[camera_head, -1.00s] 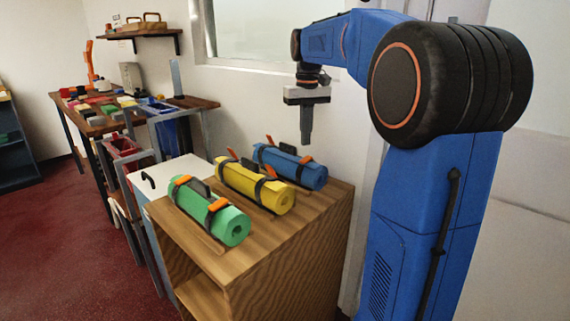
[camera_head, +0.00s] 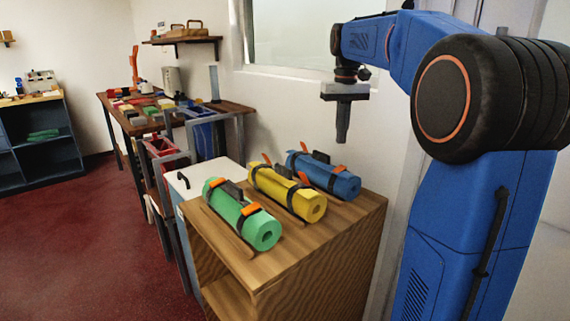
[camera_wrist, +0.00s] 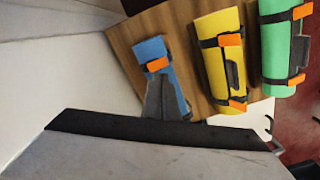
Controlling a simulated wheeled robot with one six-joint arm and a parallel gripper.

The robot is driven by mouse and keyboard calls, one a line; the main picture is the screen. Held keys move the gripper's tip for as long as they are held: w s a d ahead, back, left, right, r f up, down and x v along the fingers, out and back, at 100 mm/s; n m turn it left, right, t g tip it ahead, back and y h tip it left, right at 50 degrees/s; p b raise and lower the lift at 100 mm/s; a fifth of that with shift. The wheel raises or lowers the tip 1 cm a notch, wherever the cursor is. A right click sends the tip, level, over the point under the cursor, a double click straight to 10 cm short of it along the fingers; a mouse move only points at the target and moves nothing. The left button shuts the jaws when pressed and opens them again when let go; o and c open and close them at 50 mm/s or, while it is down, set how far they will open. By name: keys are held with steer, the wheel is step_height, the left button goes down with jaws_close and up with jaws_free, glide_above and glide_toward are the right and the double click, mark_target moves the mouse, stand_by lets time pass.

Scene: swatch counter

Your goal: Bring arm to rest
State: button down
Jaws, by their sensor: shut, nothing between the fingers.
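My gripper (camera_head: 342,136) hangs from my blue arm, pointing down, in the head view. Its fingers are together and hold nothing. It is above the back of a wooden cabinet top (camera_head: 352,215), near the wall and clear of the rolls. In the wrist view, the grey closed fingers (camera_wrist: 163,100) cover part of the blue roll (camera_wrist: 150,50).
Strapped rolls lie on the cabinet: green (camera_head: 235,212), yellow (camera_head: 285,190) and blue (camera_head: 325,175). Behind are a cluttered workbench (camera_head: 235,107) and a wall shelf (camera_head: 182,40). A dark shelf unit (camera_head: 45,150) stands far left. Red floor (camera_head: 95,240) lies open at left.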

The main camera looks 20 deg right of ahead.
steer(key=s+a+f+t, duration=0.1)
steer(key=s+a+f, duration=0.4)
steer(key=s, duration=0.5)
steer(key=s+a+f+n+t, duration=0.1)
steer(key=s+a+f+t, duration=0.1)
steer(key=s+a+f, duration=0.3)
steer(key=s+a+f+n+t, duration=0.1)
steer(key=s+a+f, duration=0.4)
steer(key=s+f, duration=0.7)
steer(key=s, duration=0.3)
steer(key=shift+t, duration=0.4)
